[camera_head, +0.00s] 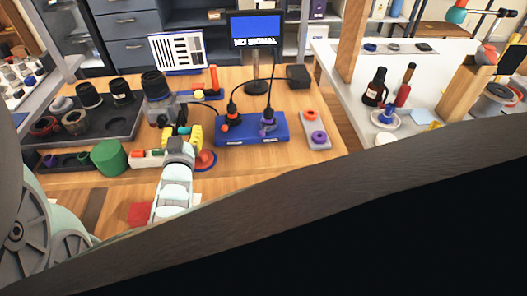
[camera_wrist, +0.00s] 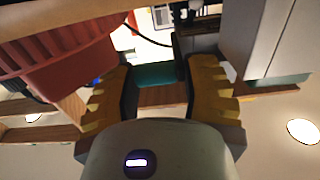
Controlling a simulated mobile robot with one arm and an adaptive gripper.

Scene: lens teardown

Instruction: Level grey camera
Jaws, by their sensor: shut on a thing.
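The grey camera (camera_head: 163,113) stands near the middle of the wooden table, with its wide black lens (camera_head: 155,84) pointing up and looking slightly tilted. My gripper (camera_head: 194,134) comes in from the front, low, with its yellow fingers at the camera's right front side. In the wrist view the two yellow fingers (camera_wrist: 158,88) stand apart with dark inner faces, and a dark grey body (camera_wrist: 196,38) shows beyond the right finger.
A blue box (camera_head: 250,130) with plugged cables is to the right, and a dark tray (camera_head: 95,133) with lens parts is to the left. A test chart (camera_head: 178,53) stands behind.

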